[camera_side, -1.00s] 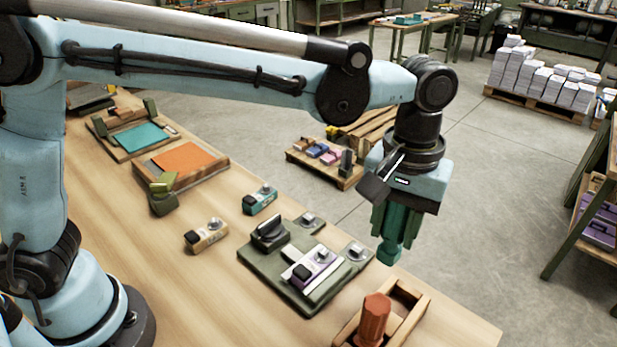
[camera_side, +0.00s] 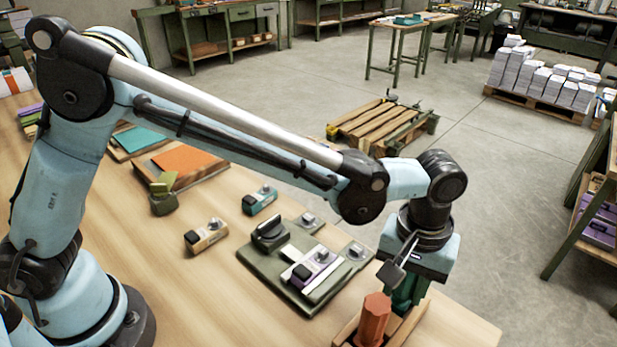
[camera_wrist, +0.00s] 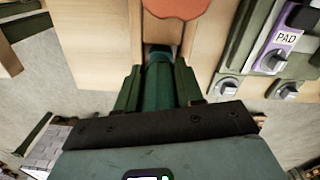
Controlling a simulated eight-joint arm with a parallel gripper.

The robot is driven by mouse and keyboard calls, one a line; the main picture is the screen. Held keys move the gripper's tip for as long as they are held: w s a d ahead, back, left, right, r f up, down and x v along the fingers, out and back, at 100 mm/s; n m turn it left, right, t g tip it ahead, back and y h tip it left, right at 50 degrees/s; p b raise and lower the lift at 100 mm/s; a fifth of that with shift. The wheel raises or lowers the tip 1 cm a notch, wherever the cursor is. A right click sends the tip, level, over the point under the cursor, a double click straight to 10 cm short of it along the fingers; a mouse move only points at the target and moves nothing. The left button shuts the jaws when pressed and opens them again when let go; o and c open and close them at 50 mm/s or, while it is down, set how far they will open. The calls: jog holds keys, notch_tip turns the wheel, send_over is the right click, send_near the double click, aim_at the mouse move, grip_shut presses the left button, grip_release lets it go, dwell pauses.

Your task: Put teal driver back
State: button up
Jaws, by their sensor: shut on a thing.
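My gripper (camera_side: 405,298) is shut on the teal driver (camera_wrist: 158,58) and points down at the wooden rack (camera_side: 412,322) on the near right of the table. In the wrist view the teal driver shows between the green fingers, with its far part over the rack's slot. Whether it rests in the slot, I cannot tell. An orange-red driver (camera_side: 374,318) stands upright in the same rack, close in front of my gripper. It also shows at the top of the wrist view (camera_wrist: 175,8). In the side view the teal driver is mostly hidden by my gripper and the orange-red driver.
A green fixture plate (camera_side: 300,268) with a purple pad block (camera_side: 305,278) lies left of the rack. A teal block (camera_side: 259,199) and a tan block (camera_side: 206,236) sit on the table (camera_side: 230,300) beyond it. The table's right edge is close to my gripper.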

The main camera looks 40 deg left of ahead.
jog(key=shift+f, duration=0.15)
jog(key=o, duration=1)
jog(key=shift+o, duration=0.2)
